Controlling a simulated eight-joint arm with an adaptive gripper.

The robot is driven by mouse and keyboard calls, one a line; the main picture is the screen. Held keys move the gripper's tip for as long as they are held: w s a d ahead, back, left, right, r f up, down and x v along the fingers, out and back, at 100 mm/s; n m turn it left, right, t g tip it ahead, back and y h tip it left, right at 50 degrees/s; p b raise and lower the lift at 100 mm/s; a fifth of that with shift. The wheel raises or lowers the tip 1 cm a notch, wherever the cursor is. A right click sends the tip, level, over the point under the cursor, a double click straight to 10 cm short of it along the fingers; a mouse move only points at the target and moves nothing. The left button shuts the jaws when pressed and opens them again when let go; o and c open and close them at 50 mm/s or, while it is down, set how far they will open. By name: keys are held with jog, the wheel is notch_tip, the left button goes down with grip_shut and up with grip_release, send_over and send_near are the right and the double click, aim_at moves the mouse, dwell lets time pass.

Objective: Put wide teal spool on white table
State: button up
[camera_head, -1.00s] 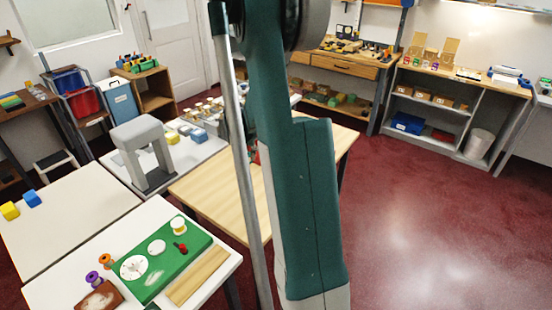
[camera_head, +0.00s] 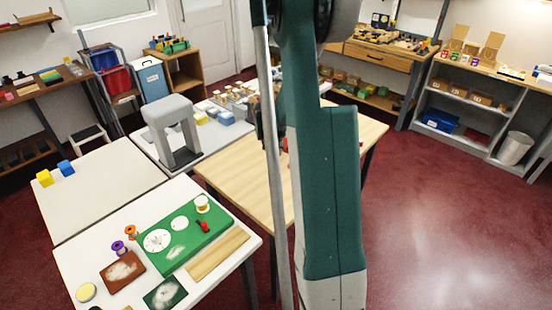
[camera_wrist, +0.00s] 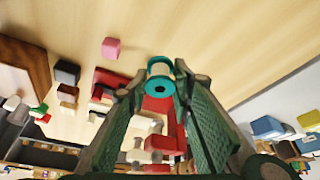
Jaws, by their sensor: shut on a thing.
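The wide teal spool (camera_wrist: 160,68) has teal flanges and a pale core. In the wrist view it sits between the fingertips of my gripper (camera_wrist: 164,82), which is shut on it. Light wooden boards show behind it. In the head view my own arm hides most of the gripper, and I cannot make out the spool. White tabletops (camera_head: 84,267) (camera_head: 95,192) stand at the left in the head view; I cannot tell which one the task means.
The near white top holds a green board (camera_head: 199,240), orange and purple spools (camera_head: 131,231) and a brown board (camera_head: 111,282). A grey arch (camera_head: 172,118) stands behind. A wooden table (camera_head: 235,180) lies beside my arm.

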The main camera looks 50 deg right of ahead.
aim_at(275, 157)
jog(key=shift+f, duration=0.35)
jog(key=shift+f+b, duration=0.3)
jog(key=shift+f, duration=1.55)
jog(key=shift+f, duration=0.15)
jog(key=o, duration=0.8)
jog(key=shift+p+v, duration=0.8)
jog(key=shift+v, duration=5.35)
